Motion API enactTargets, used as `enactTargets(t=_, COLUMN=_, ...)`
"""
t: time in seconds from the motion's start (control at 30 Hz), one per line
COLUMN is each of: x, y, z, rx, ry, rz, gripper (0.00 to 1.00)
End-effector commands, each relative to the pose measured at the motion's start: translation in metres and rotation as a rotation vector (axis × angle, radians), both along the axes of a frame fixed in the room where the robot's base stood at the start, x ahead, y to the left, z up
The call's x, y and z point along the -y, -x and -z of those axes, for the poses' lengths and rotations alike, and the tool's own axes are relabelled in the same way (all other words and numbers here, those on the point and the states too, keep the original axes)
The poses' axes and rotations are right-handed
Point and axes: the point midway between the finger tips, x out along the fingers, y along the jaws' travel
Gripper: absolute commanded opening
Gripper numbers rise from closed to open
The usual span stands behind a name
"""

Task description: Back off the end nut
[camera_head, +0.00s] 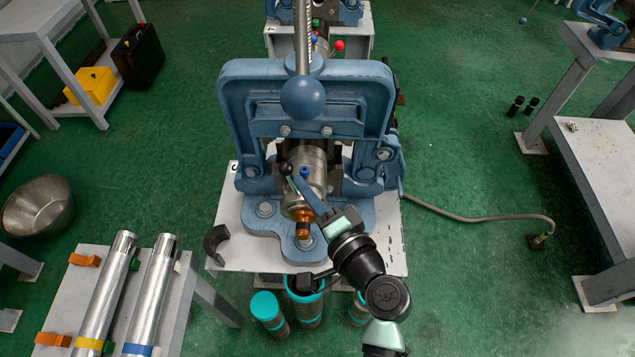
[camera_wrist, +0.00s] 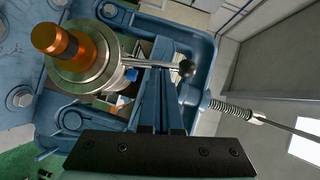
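The blue pipe vise (camera_head: 237,110) holds a silver cylindrical body (camera_head: 307,160) pointing toward me. At its near end is a round silver end nut (camera_wrist: 98,72) with a copper-orange fitting (camera_head: 302,228) at its centre. A metal handle rod (camera_wrist: 140,64) with a black ball (camera_wrist: 187,68) extends sideways from the nut; the ball also shows in the head view (camera_head: 287,170). A blue knob (camera_head: 306,172) sits beside it. My gripper (camera_wrist: 164,45) has its slim blue fingers close together, crossing the rod just short of the ball. No grip around the rod shows; whether they touch is unclear.
A long screw with a blue ball (camera_head: 303,98) rises above the vise. Teal-topped cylinders (camera_head: 267,312) stand below the bench front. Two silver pipes (camera_head: 155,290) lie on a bench at left. A grey hose (camera_head: 480,217) crosses the floor at right. A dark curved piece (camera_head: 215,243) lies beside the vise.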

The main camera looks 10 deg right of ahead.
Motion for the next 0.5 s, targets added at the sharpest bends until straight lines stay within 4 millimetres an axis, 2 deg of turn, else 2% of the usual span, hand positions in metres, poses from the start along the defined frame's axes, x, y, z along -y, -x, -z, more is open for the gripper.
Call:
enactTargets(t=0.07, x=-0.006, y=-0.001, z=-0.001, rx=-0.008, ry=0.044, rz=-0.003, gripper=0.00)
enactTargets(t=0.5, x=-0.017, y=-0.003, z=0.001, rx=-0.009, ry=0.037, rz=0.001, gripper=0.00)
